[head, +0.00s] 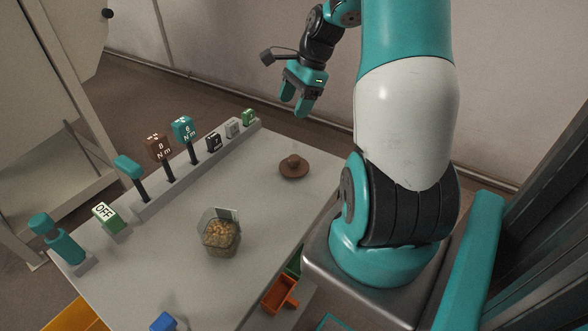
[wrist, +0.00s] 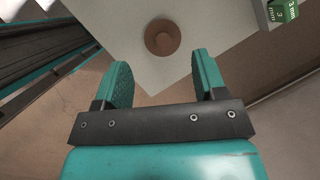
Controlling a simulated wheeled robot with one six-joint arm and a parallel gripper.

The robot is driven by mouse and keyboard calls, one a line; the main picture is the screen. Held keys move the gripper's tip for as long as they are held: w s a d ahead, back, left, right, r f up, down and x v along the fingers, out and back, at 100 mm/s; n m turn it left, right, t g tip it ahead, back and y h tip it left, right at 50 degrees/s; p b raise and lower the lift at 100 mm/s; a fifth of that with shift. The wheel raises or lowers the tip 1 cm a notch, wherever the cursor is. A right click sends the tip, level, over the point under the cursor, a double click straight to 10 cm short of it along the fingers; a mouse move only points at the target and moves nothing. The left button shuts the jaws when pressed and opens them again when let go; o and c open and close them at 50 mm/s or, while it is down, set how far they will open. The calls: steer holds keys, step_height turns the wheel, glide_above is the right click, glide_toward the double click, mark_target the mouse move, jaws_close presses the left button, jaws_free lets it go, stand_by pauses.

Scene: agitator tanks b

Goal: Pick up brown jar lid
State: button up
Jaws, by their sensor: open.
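The brown jar lid (head: 293,168) is a round disc with a raised knob. It lies on the light grey table (head: 270,205), near the far right corner. In the wrist view the lid (wrist: 162,38) shows near the top centre, beyond the fingertips and roughly between their lines. My gripper (head: 295,105) is above and beyond the lid in the head view, raised clear of the table. Its two teal fingers are apart and empty, as the gripper in the wrist view (wrist: 163,75) also shows. Nothing hides the lid.
A clear container of tan pieces (head: 221,235) stands left of the lid. A rail (head: 195,172) along the far left edge carries upright tools and labelled blocks. An orange bin (head: 279,295) sits at the near edge. The table around the lid is clear.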

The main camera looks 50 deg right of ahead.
steer(key=s+d+f+m, duration=0.3)
steer(key=d+f+m, duration=0.1)
steer(key=d, duration=0.2)
steer(key=p, duration=0.1)
glide_above(295, 157)
steer(key=s+d, duration=0.1)
step_height(295, 157, down, 10)
steer(key=shift+d+r, duration=0.1)
steer(key=shift+d, duration=0.05)
steer(key=shift+p+x, duration=0.8)
steer(key=shift+x, duration=2.1)
steer(key=shift+s+d, duration=0.1)
steer(key=c, duration=1)
